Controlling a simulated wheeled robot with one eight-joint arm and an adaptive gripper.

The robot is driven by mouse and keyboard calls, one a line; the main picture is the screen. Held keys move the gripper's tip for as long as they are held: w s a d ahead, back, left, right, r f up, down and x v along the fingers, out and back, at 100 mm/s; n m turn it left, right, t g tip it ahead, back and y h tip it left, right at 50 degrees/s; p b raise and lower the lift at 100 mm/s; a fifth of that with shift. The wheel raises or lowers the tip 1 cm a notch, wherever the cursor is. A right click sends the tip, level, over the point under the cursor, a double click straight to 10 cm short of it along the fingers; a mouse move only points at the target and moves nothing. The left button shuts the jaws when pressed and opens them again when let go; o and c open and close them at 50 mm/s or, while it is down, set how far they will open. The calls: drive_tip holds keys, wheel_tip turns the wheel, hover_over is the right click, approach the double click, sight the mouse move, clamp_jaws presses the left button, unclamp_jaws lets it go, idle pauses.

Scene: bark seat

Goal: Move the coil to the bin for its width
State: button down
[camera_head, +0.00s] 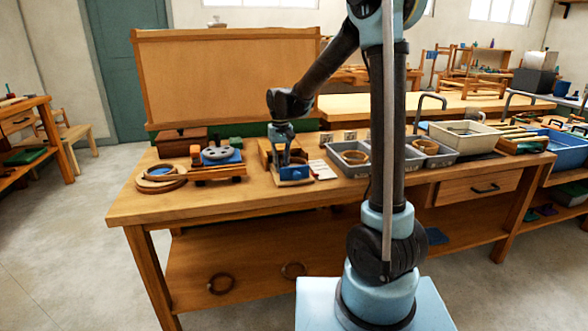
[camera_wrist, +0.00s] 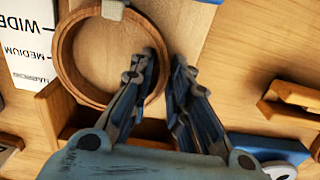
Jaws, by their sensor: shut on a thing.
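The coil (camera_wrist: 66,78) is a brown ring with a small grey band at its top edge in the wrist view. It lies flat over a pale wooden surface. My gripper (camera_wrist: 165,62) is shut on the coil's right-hand rim, one finger inside the ring and one outside. In the head view my gripper (camera_head: 283,150) points down at a wooden stand with a blue block; the coil there is mostly hidden. A card (camera_wrist: 30,45) reads wide, medium and narrow. Grey bins (camera_head: 343,171) stand right of the card, with a ring in the near one.
More rings (camera_head: 160,184) lie at the bench's left end, beside a wooden toy-like cart (camera_head: 218,172). My arm's column hides part of the bins. A cream crate (camera_head: 465,137) and a blue bin (camera_head: 565,147) stand at the right. Two rings lie on the lower shelf (camera_head: 255,280).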

drive_tip(key=shift+r, duration=0.1)
drive_tip(key=shift+r, duration=3.4)
drive_tip(key=shift+d, duration=0.1)
